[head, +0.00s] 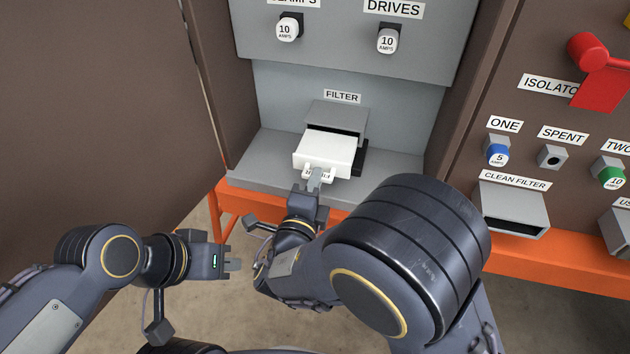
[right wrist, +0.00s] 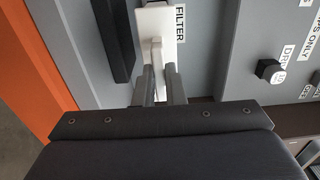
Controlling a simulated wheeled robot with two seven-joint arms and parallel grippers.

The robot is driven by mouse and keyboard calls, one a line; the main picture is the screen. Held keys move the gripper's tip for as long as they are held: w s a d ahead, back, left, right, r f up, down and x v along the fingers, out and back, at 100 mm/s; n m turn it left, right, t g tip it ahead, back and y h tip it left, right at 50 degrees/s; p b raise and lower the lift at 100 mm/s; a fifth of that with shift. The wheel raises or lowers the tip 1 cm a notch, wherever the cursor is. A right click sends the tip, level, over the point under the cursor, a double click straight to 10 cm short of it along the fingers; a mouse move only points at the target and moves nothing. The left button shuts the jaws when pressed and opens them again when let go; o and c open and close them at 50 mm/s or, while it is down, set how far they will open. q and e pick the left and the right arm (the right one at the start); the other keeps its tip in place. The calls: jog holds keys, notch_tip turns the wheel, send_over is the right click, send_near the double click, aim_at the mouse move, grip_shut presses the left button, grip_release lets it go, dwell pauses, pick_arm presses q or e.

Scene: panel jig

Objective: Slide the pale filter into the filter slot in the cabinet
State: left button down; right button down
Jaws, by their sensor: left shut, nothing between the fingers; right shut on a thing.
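The pale filter (head: 325,148) is a white block in front of the grey filter slot (head: 338,115), under the FILTER label in the cabinet. Its far end meets the slot mouth; how far it is inside I cannot tell. My right gripper (head: 316,180) is shut on the filter's handle at its near end. In the right wrist view the gripper (right wrist: 158,84) holds the handle of the white filter (right wrist: 153,20). My left gripper (head: 236,265) is shut and empty, low and left, in front of the cabinet.
The cabinet door (head: 95,100) stands at the left. A CLEAN FILTER holder (head: 512,207), fuse knobs and a red isolator handle (head: 590,55) are on the right panel. An orange beam (head: 250,207) runs below.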

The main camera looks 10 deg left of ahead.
aim_at(327, 150)
jog(key=shift+p, duration=0.65)
dwell(0.5)
jog(key=shift+w+d+p, duration=0.15)
jog(key=shift+w+p, duration=0.45)
jog(key=shift+w, duration=1.9)
jog(key=shift+w+d+p, duration=0.1)
jog(key=shift+w+p, duration=0.5)
jog(key=shift+w, duration=1.9)
jog(key=c, duration=2)
grip_release()
jog(key=shift+w, duration=0.1)
jog(key=o, duration=0.6)
jog(key=shift+c, duration=0.2)
